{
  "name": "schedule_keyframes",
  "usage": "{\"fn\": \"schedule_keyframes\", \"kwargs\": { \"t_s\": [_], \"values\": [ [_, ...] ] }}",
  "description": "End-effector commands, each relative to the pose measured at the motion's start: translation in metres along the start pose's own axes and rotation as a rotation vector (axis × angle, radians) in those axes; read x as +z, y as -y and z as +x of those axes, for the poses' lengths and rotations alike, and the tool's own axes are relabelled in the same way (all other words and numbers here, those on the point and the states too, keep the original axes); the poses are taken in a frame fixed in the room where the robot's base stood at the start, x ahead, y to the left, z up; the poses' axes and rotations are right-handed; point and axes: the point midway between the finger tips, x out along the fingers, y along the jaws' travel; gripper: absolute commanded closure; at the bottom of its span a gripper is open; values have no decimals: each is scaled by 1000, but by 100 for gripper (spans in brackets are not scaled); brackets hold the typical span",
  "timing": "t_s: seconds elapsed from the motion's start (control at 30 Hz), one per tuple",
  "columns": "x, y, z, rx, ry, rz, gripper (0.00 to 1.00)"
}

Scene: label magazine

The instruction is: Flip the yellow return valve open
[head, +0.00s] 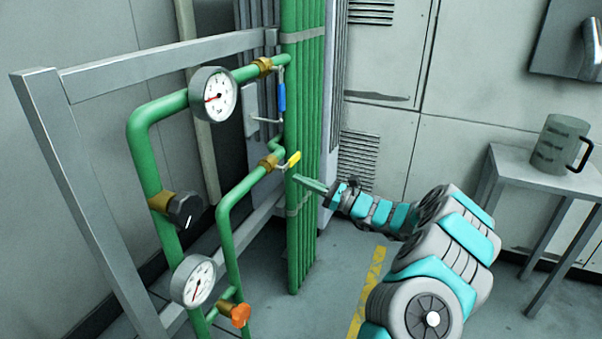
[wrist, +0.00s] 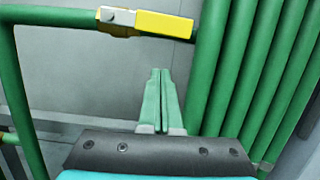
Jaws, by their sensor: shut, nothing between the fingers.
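The yellow return valve handle (head: 294,159) sits on a brass fitting (head: 268,162) on the lower green pipe, left of the bundle of green pipes. In the wrist view the yellow handle (wrist: 164,24) lies along the pipe, pointing right, with its metal pivot at the left end. My gripper (head: 298,179) is shut and empty, just below the handle in the head view. In the wrist view the two green fingertips (wrist: 160,72) are together, below the handle and apart from it in the picture.
A blue-handled valve (head: 282,96) is above on the upper pipe. Two gauges (head: 213,94), a black knob (head: 185,210) and an orange knob (head: 240,314) are on the left piping. Vertical green pipes (wrist: 240,80) stand close right of my fingers. A table (head: 545,177) with a mug stands far right.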

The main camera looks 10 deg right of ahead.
Motion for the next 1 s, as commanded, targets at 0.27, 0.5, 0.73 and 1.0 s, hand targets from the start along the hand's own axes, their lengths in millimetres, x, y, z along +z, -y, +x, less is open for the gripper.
{"fn": "schedule_keyframes", "kwargs": {
  "t_s": [0.27, 0.5, 0.73, 1.0],
  "values": [
    [-2, -1, -62, -3, 2, -1, 100],
    [-2, -2, -94, -3, 0, 1, 100],
    [9, -22, -83, 60, -10, -28, 100],
    [50, -147, -12, 411, -89, -207, 100]
  ]
}}
